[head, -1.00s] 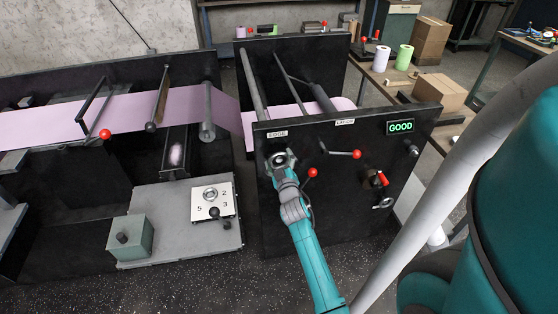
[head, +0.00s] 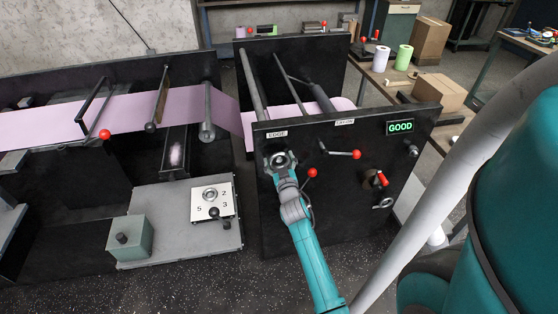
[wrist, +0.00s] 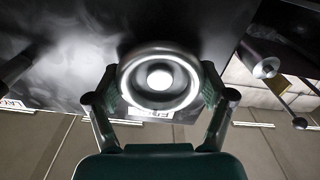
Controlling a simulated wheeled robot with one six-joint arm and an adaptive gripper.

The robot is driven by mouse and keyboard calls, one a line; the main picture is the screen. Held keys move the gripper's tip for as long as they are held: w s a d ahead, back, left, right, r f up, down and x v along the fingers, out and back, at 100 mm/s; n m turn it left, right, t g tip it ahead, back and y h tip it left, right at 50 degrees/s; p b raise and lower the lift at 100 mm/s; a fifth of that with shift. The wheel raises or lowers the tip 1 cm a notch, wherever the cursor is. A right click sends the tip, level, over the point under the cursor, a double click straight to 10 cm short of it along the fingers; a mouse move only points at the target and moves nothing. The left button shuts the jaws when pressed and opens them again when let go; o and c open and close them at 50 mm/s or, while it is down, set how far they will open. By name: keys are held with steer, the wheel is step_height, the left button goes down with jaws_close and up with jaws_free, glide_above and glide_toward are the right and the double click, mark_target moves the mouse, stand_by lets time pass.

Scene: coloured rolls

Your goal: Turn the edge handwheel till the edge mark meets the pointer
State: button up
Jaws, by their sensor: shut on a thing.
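The edge handwheel (wrist: 159,78) is a round metal wheel with a bright hub, on the dark machine panel under the EDGE label (head: 277,134). In the wrist view my gripper (wrist: 160,92) has its two fingers against opposite sides of the wheel's rim. In the head view my gripper (head: 281,163) covers much of the wheel. I cannot make out the edge mark or the pointer in either view. A lit sign (head: 400,127) on the panel reads GOOD in green.
Red-knobbed levers (head: 345,153) and a red-handled crank (head: 381,180) stick out of the panel right of my gripper. A pink web (head: 110,112) runs through rollers at left. A grey control bench (head: 178,240) with a numbered selector stands left of the panel.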

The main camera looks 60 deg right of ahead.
steer(key=o, duration=1)
steer(key=shift+o, duration=0.2)
steer(key=v, duration=1.2)
